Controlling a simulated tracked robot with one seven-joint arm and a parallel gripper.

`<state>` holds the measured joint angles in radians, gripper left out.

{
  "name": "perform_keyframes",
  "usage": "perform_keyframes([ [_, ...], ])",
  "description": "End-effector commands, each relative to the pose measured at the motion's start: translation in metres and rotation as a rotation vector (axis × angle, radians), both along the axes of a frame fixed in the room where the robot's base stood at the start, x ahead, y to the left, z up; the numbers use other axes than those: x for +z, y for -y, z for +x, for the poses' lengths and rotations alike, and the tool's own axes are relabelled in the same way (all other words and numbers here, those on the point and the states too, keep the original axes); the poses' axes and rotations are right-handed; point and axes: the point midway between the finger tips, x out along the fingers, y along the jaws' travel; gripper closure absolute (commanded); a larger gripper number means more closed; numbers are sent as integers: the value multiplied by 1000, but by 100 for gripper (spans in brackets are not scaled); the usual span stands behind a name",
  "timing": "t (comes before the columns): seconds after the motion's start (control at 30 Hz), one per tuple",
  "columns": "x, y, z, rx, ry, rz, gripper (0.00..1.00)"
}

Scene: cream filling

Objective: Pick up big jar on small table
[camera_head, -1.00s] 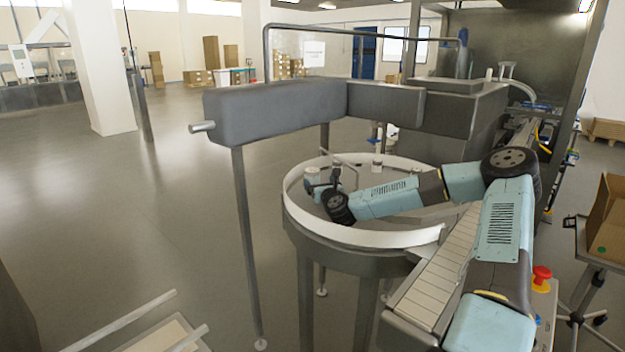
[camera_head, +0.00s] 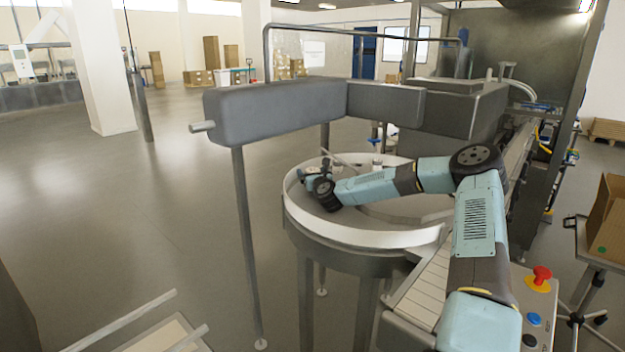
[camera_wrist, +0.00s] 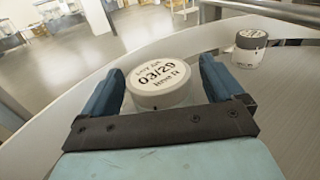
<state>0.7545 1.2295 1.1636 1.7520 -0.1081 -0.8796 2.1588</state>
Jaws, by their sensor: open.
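A big white jar (camera_wrist: 158,78) with "03/29" printed on its lid stands on the round table, seen in the wrist view between the fingers of my gripper (camera_wrist: 160,88). My gripper is open, with one blue finger on each side of the jar. I cannot tell whether either finger touches it. In the head view my gripper (camera_head: 312,174) is over the left part of the small round table (camera_head: 300,219), and the jar there is hidden or too small to tell apart.
Another white jar (camera_wrist: 249,45) with a dark band stands to the right in the wrist view, near the table's raised rim. A slatted conveyor (camera_head: 428,300) joins the round table at the front right.

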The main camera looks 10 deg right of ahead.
Motion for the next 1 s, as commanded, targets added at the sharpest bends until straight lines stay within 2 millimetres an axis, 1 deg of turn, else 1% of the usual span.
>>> perform_keyframes([
  [0.13,0,0,0,0,0,0,6],
  [0.17,0,0,0,0,0,0,8],
  [0.77,0,1,0,0,0,0,65],
  [0.8,0,1,0,-1,0,0,67],
  [1.0,1,1,0,-1,0,0,67],
])
